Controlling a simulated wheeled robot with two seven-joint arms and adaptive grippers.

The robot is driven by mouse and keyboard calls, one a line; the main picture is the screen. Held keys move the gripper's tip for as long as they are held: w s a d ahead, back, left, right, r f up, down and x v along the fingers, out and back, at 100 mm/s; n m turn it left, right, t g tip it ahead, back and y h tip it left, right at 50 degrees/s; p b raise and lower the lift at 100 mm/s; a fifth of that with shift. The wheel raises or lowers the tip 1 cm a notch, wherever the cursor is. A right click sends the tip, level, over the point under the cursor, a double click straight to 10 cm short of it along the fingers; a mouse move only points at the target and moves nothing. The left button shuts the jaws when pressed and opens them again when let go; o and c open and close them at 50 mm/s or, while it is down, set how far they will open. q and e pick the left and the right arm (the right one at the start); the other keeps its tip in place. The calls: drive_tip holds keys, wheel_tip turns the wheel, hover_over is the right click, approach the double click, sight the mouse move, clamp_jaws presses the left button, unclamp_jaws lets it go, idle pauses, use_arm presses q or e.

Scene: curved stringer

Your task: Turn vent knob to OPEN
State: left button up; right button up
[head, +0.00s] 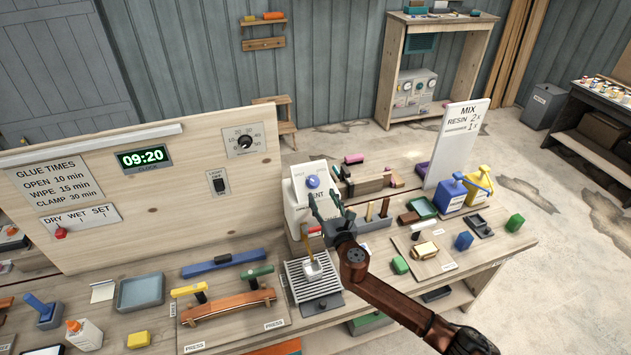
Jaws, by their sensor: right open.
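The vent knob (312,181) is a round blue knob on the upper front of a white box (298,200) that stands on the bench behind the vented plate. Part of the lettering beside the knob is hidden, and which way the knob points is too small to tell. My right gripper (324,199) is open and empty. Its fingers point up just below and slightly right of the knob, in front of the box's lower face in this view. Whether a finger touches the knob or the box cannot be told. My left gripper is not in view.
A slotted metal plate (306,281) with a small brush-like tool lies below the gripper. A wooden back panel (150,200) rises at the left. A white MIX sign (455,145) and blue and yellow dispensers (452,192) stand at the right. Small blocks crowd the bench.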

sight(314, 181)
drive_tip(key=shift+b+x, duration=0.35)
drive_tip(key=shift+x, duration=3.65)
drive_tip(key=shift+a+r, duration=0.1)
drive_tip(key=shift+r, duration=0.05)
drive_tip(key=shift+c, duration=0.7)
drive_tip(key=c, duration=1)
drive_tip(key=shift+s, duration=0.1)
